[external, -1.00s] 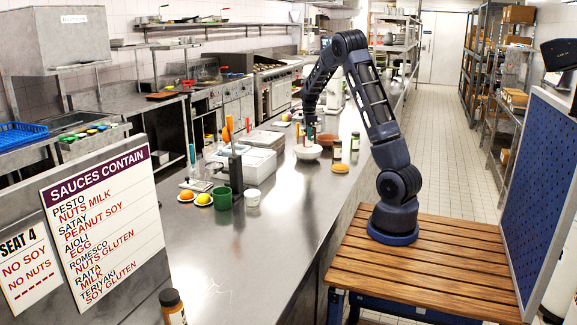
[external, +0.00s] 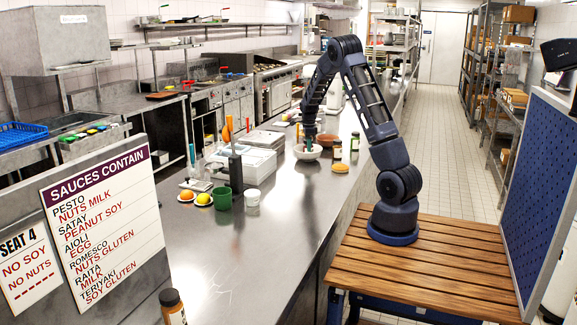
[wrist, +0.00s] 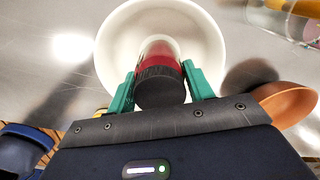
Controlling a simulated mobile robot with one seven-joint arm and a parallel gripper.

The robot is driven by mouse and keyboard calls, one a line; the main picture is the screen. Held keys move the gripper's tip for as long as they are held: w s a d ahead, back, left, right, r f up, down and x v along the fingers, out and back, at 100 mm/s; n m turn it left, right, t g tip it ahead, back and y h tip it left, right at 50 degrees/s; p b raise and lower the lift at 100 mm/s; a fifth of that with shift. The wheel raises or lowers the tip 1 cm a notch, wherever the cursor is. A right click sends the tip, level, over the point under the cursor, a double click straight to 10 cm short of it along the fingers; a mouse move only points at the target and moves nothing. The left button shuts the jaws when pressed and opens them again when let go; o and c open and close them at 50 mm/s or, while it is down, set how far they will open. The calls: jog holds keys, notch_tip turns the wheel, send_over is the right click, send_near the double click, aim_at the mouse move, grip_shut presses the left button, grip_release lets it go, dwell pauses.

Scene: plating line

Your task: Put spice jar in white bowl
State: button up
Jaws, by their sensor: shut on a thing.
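The spice jar (wrist: 162,78), with a black lid and red contents, is between the green fingers of my gripper (wrist: 160,88) in the wrist view. The fingers are shut on it near the lid. Its lower end overlaps the inside of the white bowl (wrist: 112,45); I cannot tell whether it touches the bottom. In the external view my gripper (external: 308,145) points down at the white bowl (external: 307,155) on the steel counter. The jar is too small and hidden to make out there.
A terracotta bowl (external: 327,140) stands just right of the white bowl, also in the wrist view (wrist: 290,102). Two dark-lidded jars (external: 337,150) (external: 355,142) and a yellow-orange round item (external: 340,168) are nearby. A green mug (external: 222,199) stands nearer the camera. The counter's front is mostly clear.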

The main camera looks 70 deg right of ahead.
jog(key=o, duration=1.1)
